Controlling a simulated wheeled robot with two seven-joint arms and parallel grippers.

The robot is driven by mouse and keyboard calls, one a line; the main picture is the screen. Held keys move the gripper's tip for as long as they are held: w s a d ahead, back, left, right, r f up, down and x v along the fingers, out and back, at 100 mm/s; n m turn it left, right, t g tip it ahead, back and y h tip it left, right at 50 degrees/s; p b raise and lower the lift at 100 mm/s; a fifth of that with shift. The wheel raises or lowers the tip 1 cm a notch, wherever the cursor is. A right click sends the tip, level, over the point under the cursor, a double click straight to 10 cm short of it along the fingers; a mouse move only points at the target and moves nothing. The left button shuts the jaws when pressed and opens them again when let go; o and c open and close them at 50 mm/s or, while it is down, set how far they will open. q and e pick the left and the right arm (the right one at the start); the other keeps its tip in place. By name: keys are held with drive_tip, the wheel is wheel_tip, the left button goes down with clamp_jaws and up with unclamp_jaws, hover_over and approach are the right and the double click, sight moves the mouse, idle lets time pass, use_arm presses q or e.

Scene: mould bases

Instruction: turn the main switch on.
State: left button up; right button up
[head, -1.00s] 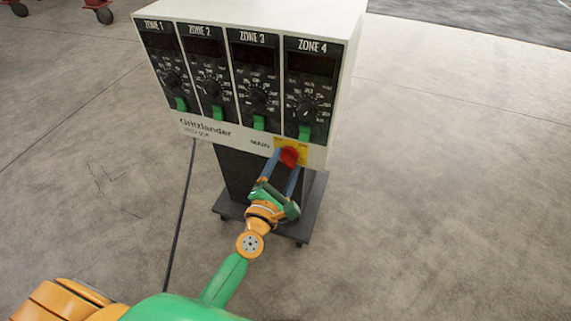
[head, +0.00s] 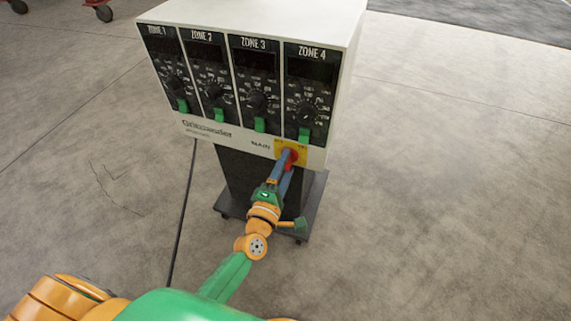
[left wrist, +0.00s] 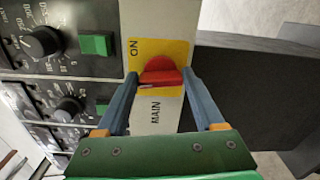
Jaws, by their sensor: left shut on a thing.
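The main switch is a red knob (head: 291,160) on a yellow plate (head: 301,148) at the lower right of the white cabinet's front, beside the word MAIN. In the left wrist view, the red knob (left wrist: 160,77) sits between the two blue fingers, its grip bar lying across from fingertip to fingertip. The word ON is printed on the yellow plate (left wrist: 178,52) near it. My left gripper (head: 288,156) is shut on the knob, and its fingers partly hide the knob in the head view. My right gripper is not in view.
The white cabinet (head: 250,12) carries several zone panels with black dials and green rocker switches (head: 304,135) just above the main switch. It stands on a dark wheeled base (head: 312,205). A black cable (head: 182,215) runs down at its left.

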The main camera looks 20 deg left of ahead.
use_arm(q)
drive_tip(key=m+p, duration=0.1)
drive_tip(key=m, duration=0.2)
drive_tip(key=shift+r+m, duration=0.1)
drive_tip(key=shift+m, duration=0.3)
drive_tip(key=m+p, duration=0.2)
drive_tip(key=m, duration=0.4)
drive_tip(key=shift+w, duration=0.1)
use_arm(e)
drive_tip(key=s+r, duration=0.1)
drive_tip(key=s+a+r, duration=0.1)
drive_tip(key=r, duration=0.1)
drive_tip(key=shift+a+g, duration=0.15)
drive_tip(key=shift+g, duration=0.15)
use_arm(q)
drive_tip(key=shift+a+m, duration=0.1)
drive_tip(key=shift+m, duration=0.4)
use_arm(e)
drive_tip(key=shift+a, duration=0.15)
use_arm(q)
drive_tip(key=o, duration=1.4)
drive_tip(key=shift+f, duration=0.25)
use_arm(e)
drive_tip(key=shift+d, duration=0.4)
